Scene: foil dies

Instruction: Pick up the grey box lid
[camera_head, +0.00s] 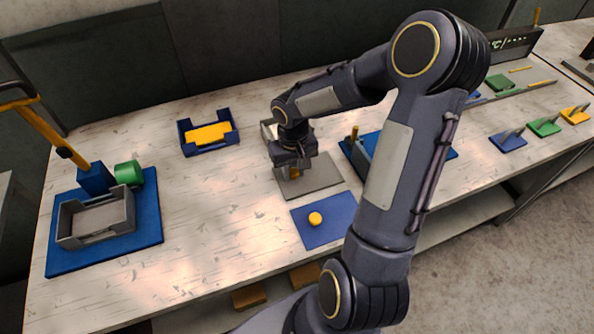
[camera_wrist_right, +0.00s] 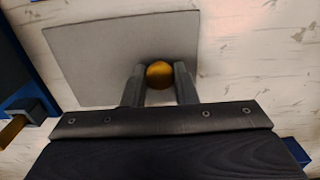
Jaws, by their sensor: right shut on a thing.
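The grey box lid (camera_head: 322,180) is a flat square plate with a yellow knob (camera_head: 295,172) on it. It lies at the middle of the table, in front of a grey box (camera_head: 266,131) that my right arm partly hides. My right gripper (camera_head: 293,168) is over the lid, pointing down, and shut on the knob. In the right wrist view the lid (camera_wrist_right: 100,60) fills the upper middle, and the knob (camera_wrist_right: 159,73) sits between the two fingers of the right gripper (camera_wrist_right: 160,84). I cannot tell whether the lid touches the table. My left gripper is not in view.
A blue sheet (camera_head: 335,232) with a yellow disc (camera_head: 315,219) lies in front of the lid. A blue tray (camera_head: 185,143) with a yellow piece stands behind left. A grey open tray (camera_head: 131,208) sits on a blue base (camera_head: 150,225) at far left. The table between is clear.

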